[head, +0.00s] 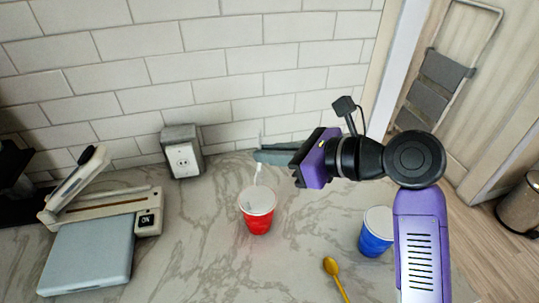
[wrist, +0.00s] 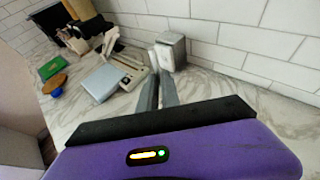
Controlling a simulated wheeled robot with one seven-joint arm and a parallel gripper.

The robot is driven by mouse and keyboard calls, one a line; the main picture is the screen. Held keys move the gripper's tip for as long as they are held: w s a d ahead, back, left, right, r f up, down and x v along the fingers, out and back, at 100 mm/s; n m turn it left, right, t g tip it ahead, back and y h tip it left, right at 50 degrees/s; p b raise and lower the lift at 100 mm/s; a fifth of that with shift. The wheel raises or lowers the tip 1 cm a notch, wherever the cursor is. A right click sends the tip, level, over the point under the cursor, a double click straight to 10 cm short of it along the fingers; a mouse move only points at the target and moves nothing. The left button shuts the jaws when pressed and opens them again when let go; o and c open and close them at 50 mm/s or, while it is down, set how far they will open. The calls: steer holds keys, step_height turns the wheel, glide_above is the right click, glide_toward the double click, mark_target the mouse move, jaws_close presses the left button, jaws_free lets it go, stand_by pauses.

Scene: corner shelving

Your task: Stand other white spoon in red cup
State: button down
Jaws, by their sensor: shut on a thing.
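The red cup (head: 257,222) stands upright on the marble counter in the head view, its white inside facing up. A white spoon (head: 257,175) hangs from my gripper (head: 259,155), which is shut on it at the upper end. The spoon points down, slightly tilted, and its lower part meets the cup's back rim in the picture. I cannot tell whether its lower end is inside the cup or behind it.
A blue cup (head: 376,232) and a yellow spoon (head: 335,275) are at the right. A grey-and-white appliance (head: 90,250) stands at the left. An outlet box (head: 182,152) is by the tiled wall. The counter around the red cup is clear.

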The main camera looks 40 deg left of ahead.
mark_target(260, 183)
steer(key=shift+f, duration=4.25)
steer(key=c, duration=1.5)
jaws_free()
steer(key=v, duration=0.7)
steer(key=shift+d, duration=0.4)
steer(key=shift+r, duration=0.1)
